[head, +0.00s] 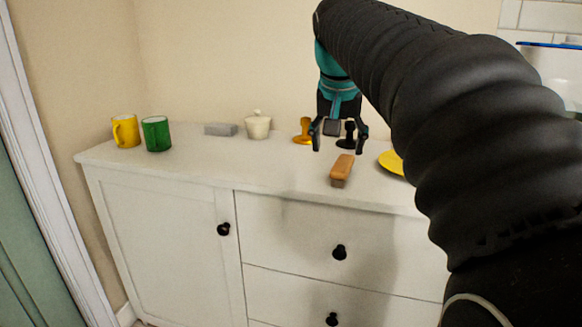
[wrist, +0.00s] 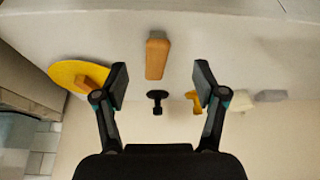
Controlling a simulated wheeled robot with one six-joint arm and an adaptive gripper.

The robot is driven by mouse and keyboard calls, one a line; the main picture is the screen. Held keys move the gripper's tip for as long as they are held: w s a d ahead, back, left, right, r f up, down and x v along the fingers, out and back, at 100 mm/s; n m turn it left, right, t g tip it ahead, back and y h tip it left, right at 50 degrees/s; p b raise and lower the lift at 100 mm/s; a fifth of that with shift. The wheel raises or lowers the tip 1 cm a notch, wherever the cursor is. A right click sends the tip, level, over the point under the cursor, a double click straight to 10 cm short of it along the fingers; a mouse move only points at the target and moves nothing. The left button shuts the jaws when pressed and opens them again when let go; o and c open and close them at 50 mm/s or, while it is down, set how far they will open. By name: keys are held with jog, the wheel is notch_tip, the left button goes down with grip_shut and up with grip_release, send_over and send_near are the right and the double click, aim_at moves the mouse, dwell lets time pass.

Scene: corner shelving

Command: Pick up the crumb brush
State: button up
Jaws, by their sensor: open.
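The crumb brush (head: 342,170) is an orange-brown block with a darker lower part, lying on the white cabinet top near its front edge. In the wrist view the brush (wrist: 157,57) is upper centre, beyond the fingertips and roughly between their lines. My gripper (head: 339,146) is open and empty, above the cabinet top and just behind the brush in the head view. Its two spread fingers also show in the wrist view (wrist: 161,75). Nothing is between the fingertips, and I see no contact with the brush.
A black stamp-like object (head: 348,136) and an orange one (head: 303,131) stand behind the brush. A yellow plate (head: 391,162) lies to its right, partly hidden by my arm. A white pot (head: 258,126), grey block (head: 221,129), green mug (head: 156,134) and yellow mug (head: 125,131) stand left.

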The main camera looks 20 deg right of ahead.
aim_at(343, 163)
jog(key=w+d+r+m, duration=0.2)
jog(key=w+d+r, duration=0.1)
jog(key=w, duration=0.1)
jog(key=shift+g+h, duration=0.3)
jog(key=x, duration=0.4)
jog(key=b+x, duration=0.1)
jog(key=x, duration=0.3)
jog(key=shift+d, duration=0.25)
jog(key=x, duration=0.4)
jog(key=shift+w+a, duration=0.25)
jog(key=shift+w, duration=0.15)
jog(key=shift+w+d+f+b, duration=0.15)
jog(key=shift+w+f+b, duration=0.15)
jog(key=shift+f, duration=0.2)
jog(key=shift+f, duration=0.25)
jog(key=shift+c, duration=0.3)
jog(key=c, duration=1.2)
jog(key=shift+r, duration=0.1)
